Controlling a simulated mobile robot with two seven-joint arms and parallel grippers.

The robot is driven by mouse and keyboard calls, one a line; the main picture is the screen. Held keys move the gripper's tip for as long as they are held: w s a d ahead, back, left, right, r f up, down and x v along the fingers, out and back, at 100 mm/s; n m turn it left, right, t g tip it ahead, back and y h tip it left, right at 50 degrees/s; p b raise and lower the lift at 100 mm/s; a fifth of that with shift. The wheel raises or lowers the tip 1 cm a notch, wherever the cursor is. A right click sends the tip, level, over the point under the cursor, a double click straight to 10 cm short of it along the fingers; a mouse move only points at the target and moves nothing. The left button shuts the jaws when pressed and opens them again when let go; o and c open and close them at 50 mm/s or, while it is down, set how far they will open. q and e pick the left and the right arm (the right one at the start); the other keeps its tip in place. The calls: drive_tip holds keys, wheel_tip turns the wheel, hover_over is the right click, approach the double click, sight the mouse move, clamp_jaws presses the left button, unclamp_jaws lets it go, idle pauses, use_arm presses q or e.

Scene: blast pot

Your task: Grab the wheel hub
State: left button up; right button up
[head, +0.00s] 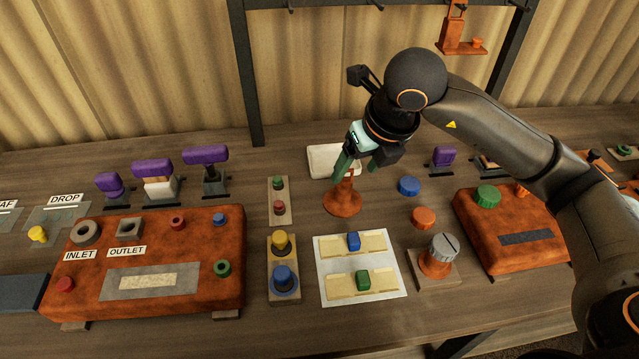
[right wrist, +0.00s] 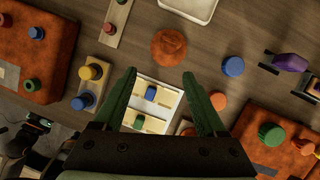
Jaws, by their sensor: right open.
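A rusty orange piece with a round flared base and a narrow upright top, which I take as the wheel hub (head: 342,202), stands on the table in the head view. In the right wrist view the hub (right wrist: 168,47) shows from above, just past the fingertips. My right gripper (head: 356,168) is open, pointing down, with its green fingers close above the hub. Nothing is between the fingers (right wrist: 159,73) in the wrist view. Dark parts of my left arm show at the lower left there; its jaws are not clear.
A white tray (head: 318,160) lies behind the hub. Blue (head: 409,186) and orange (head: 423,217) knobs stand to the right. A white board (head: 333,292) with blue and green blocks lies in front. A rusty INLET/OUTLET box (head: 195,248) is left, another rusty box (head: 480,238) right.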

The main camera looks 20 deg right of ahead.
sight(345, 183)
drive_tip(key=shift+h, duration=0.3)
drive_tip(key=x, duration=0.4)
drive_tip(key=d+x, duration=0.1)
drive_tip(key=x, duration=0.1)
drive_tip(key=shift+w+r, duration=0.1)
drive_tip(key=shift+w, duration=0.3)
drive_tip(key=shift+w+p+x, duration=0.2)
drive_tip(key=shift+p+x, duration=0.1)
drive_tip(key=shift+x, duration=1.15)
drive_tip(key=shift+w+p+x, duration=0.25)
drive_tip(key=shift+p+x, duration=0.05)
drive_tip(key=shift+x, duration=1.15)
drive_tip(key=shift+r, duration=0.2)
clamp_jaws()
drive_tip(key=shift+r, duration=0.1)
